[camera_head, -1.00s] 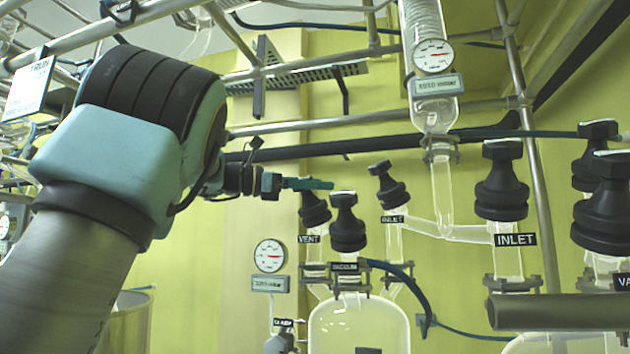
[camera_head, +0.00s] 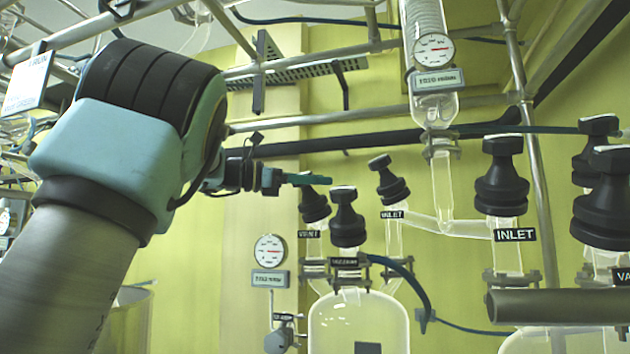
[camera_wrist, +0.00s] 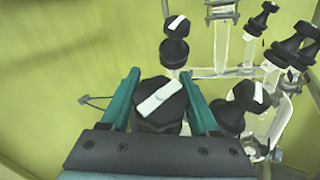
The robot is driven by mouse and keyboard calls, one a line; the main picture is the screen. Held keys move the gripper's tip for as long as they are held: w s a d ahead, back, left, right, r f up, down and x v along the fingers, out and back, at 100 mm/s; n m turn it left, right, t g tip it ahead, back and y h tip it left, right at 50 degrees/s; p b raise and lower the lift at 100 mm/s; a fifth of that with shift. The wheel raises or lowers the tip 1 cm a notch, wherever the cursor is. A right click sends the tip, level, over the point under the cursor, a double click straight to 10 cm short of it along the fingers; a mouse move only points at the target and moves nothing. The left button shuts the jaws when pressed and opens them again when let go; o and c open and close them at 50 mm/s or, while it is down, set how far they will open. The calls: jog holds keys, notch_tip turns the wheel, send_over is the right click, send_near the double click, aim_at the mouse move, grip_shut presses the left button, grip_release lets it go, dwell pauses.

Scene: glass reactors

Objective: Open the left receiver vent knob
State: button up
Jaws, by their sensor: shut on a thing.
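The vent knob (camera_head: 313,206) is a black ribbed knob above a VENT label (camera_head: 309,234), on the left neck of the glass receiver (camera_head: 358,320). My gripper (camera_head: 310,180) reaches it from the left, with its green fingers at the knob's top. In the wrist view the vent knob (camera_wrist: 158,104) sits between the two green fingers of my gripper (camera_wrist: 160,90), its white bar lying diagonally. The gripper is shut on the knob. In the head view the fingers hide part of the knob's top.
The vacuum knob (camera_head: 347,218) stands close to the right, and the inlet knob (camera_head: 387,180) is just behind it. A round gauge (camera_head: 269,250) hangs at the left. Metal rails (camera_head: 370,116) run above. A blue hose (camera_head: 410,285) curves beside the receiver. Yellow wall lies behind.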

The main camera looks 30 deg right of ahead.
jog(key=shift+f+n+t+b, duration=0.2)
jog(key=shift+n+t+b, duration=0.1)
jog(key=shift+b, duration=0.45)
